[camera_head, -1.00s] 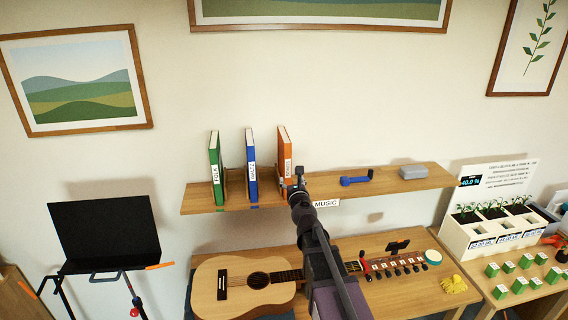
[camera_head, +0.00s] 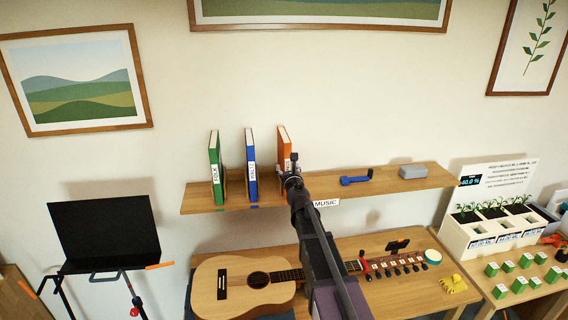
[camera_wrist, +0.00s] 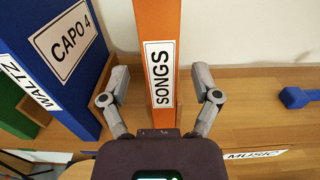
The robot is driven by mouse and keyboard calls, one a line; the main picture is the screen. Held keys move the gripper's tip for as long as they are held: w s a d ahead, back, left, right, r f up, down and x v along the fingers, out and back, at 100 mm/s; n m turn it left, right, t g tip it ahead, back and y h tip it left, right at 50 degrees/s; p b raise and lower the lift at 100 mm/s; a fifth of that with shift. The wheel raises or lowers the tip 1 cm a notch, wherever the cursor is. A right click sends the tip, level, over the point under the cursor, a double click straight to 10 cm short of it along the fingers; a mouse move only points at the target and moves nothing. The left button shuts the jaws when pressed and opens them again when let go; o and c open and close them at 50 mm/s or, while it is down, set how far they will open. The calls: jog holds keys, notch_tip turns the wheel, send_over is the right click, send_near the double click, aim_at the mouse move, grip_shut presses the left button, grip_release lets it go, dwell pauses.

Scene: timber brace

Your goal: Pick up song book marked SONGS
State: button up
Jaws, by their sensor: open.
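The orange song book (camera_wrist: 158,25) stands upright on the shelf, its white SONGS label facing me in the wrist view. In the head view the orange book (camera_head: 284,138) shows above my gripper, which hides its lower part. My gripper (camera_wrist: 160,90) is open, with one finger on each side of the book's spine. The left finger is close to the blue book.
The blue WALTZ book (camera_head: 251,165) and the green FOLK book (camera_head: 216,168) stand to the left on the wooden shelf (camera_head: 330,192). A blue object (camera_head: 356,180) and a grey box (camera_head: 412,171) lie to the right. A guitar (camera_head: 240,287) lies below.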

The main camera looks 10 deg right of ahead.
jog(key=shift+w, duration=0.1)
jog(key=shift+w+d, duration=0.1)
jog(key=shift+w, duration=2.45)
jog(key=shift+r, duration=0.1)
grip_shut()
